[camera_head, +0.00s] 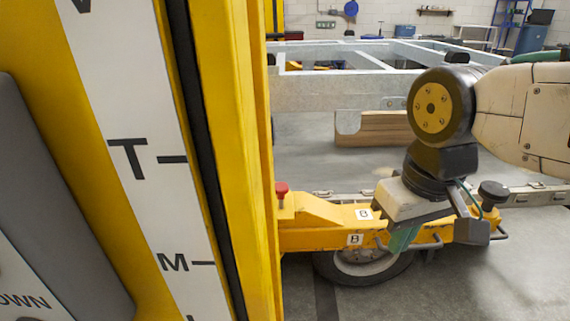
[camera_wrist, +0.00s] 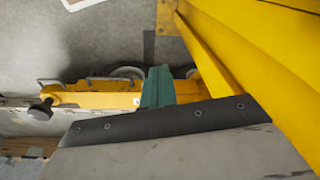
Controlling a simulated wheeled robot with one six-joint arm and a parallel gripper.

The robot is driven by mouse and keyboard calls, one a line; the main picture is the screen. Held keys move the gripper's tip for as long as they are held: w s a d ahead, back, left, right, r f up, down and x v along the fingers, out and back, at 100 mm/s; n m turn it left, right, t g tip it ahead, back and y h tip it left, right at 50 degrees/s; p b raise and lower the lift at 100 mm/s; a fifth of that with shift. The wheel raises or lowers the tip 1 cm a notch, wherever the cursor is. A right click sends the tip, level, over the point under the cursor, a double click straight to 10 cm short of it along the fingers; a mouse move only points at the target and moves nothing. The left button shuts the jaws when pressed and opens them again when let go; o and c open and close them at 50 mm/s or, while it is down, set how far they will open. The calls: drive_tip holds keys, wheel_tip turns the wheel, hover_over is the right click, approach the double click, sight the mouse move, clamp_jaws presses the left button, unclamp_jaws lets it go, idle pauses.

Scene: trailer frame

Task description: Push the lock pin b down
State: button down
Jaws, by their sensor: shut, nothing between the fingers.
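A yellow beam (camera_head: 318,212) carries two white labels marked B. A red-capped pin (camera_head: 282,190) stands upright at its left end, and a black knob (camera_head: 493,192) stands at its right end. I cannot tell for sure which of the two is lock pin b. My gripper (camera_head: 402,239) is shut and empty, its green fingers pointing down in front of the beam, between the two knobs. In the wrist view, the green fingers (camera_wrist: 158,84) overlap the yellow beam (camera_wrist: 95,99), and the black knob (camera_wrist: 41,111) is at the left. The red cap is hidden there.
A tall yellow post (camera_head: 231,150) with a white scale stands close on the left. A wheel (camera_head: 362,266) sits under the beam. Behind are a grey metal frame (camera_head: 340,97) and a wooden block (camera_head: 372,130). Floor at the lower right is clear.

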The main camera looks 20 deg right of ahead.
drive_tip(key=shift+w+a, duration=0.15)
drive_tip(key=shift+a, duration=0.1)
drive_tip(key=w+a+r+n+y, duration=0.2)
drive_tip(key=w+a+n, duration=0.15)
drive_tip(key=w, duration=0.25)
drive_tip(key=w+a+r+n+y, duration=0.2)
drive_tip(key=w+n, duration=0.2)
drive_tip(key=w, duration=0.1)
drive_tip(key=w+d+n+y, duration=0.2)
drive_tip(key=w+n, duration=0.1)
drive_tip(key=w, duration=0.4)
drive_tip(key=w+d+r+n+t+y, duration=0.1)
drive_tip(key=w+n, duration=0.3)
drive_tip(key=w, duration=0.4)
drive_tip(key=shift+w+d+r+t+y, duration=0.25)
drive_tip(key=shift+d+y, duration=0.25)
drive_tip(key=shift+d, duration=0.25)
drive_tip(key=shift+a+f, duration=0.1)
hover_over(287, 188)
wheel_tip(287, 188, down, 7)
drive_tip(key=shift+f, duration=0.15)
drive_tip(key=shift+w+d+f, duration=0.1)
drive_tip(key=shift+d+f, duration=0.1)
drive_tip(key=shift+f, duration=1.65)
